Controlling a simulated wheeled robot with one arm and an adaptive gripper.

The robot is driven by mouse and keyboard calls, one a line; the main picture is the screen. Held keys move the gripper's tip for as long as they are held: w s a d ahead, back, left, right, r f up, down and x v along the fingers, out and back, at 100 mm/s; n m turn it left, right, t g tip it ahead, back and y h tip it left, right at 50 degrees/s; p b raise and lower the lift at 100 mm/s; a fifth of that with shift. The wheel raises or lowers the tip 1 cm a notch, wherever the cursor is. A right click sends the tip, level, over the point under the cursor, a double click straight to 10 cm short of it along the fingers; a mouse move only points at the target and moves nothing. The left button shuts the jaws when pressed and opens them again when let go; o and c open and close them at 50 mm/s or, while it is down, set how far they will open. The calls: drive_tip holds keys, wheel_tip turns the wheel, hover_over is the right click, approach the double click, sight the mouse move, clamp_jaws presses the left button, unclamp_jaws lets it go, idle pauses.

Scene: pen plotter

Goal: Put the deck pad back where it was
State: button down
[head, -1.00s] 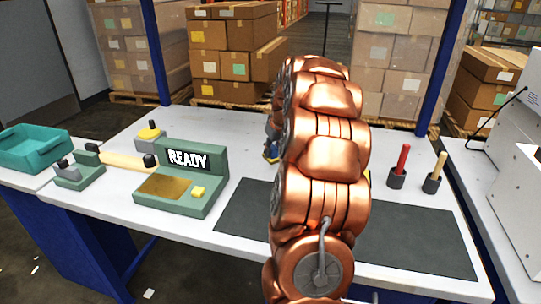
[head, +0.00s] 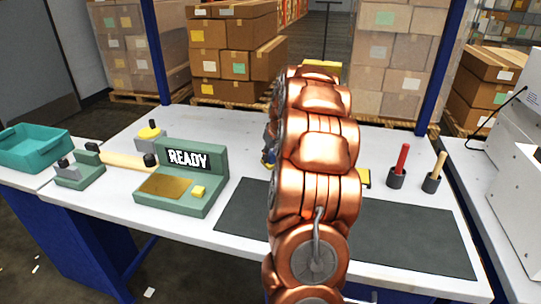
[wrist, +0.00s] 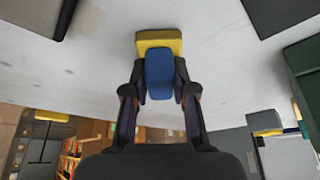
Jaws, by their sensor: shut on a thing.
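In the wrist view my gripper (wrist: 160,94) is shut on a blue block (wrist: 159,73) with a yellow slab (wrist: 161,41) at its far end. I take this piece to be the deck pad. It is over or on the white table; whether it touches cannot be told. A yellow bit (head: 364,178) shows at the arm's right edge, mostly hidden. The green READY unit (head: 181,182) with a brass plate and yellow button stands left of the arm.
Dark mat areas (head: 420,238) lie along the front, either side of my arm. A red-handled tool (head: 403,160) and a tan-handled tool (head: 438,166) stand in cups at right. A teal bin (head: 34,147) is at far left.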

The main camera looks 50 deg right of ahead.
drive_tip(key=shift+f, duration=0.15)
drive_tip(key=c, duration=0.9)
unclamp_jaws()
drive_tip(key=shift+c, duration=0.2)
drive_tip(key=v, duration=1.2)
